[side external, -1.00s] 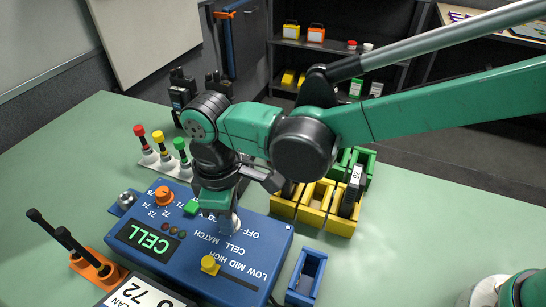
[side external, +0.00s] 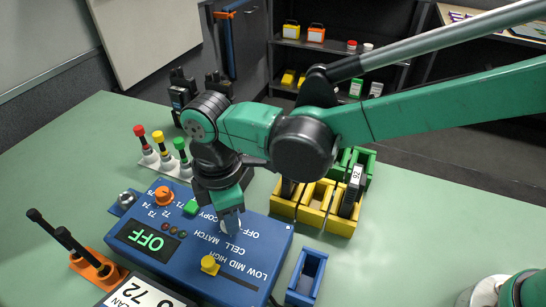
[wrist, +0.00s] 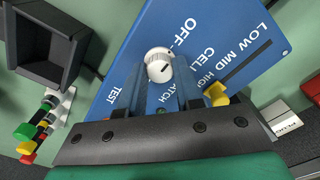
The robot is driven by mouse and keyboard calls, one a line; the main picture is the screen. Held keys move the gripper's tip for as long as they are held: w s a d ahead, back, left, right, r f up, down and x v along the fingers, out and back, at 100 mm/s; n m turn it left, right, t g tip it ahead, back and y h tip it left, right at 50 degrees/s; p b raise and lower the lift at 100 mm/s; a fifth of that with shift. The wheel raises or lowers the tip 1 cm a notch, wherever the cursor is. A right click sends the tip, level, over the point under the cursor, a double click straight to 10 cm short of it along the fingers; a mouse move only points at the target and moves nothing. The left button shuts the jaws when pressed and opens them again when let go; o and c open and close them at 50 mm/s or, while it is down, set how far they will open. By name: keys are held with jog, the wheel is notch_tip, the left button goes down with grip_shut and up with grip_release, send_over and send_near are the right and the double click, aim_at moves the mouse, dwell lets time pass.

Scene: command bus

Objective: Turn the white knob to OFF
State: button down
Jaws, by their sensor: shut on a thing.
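The white knob (wrist: 158,65) is on the blue control panel (side external: 262,248), beside the labels OFF, CELL, MATCH and COPY. In the wrist view its dark pointer line faces the OFF label. My gripper (side external: 231,219) is over the panel with its fingers down at the knob, shut on it. In the side view my fingers partly hide the knob. The panel's display (side external: 150,240) shows OFF in green letters.
On the panel are an orange knob (side external: 164,196), a green button (side external: 191,208) and a yellow slider (side external: 210,265). Red, yellow and green-topped posts (side external: 161,150) stand behind it. Yellow bins (side external: 316,207) and a small blue bin (side external: 306,277) are to the right.

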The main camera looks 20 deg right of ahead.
jog(key=c, duration=0.6)
grip_release()
jog(key=shift+r, duration=2.85)
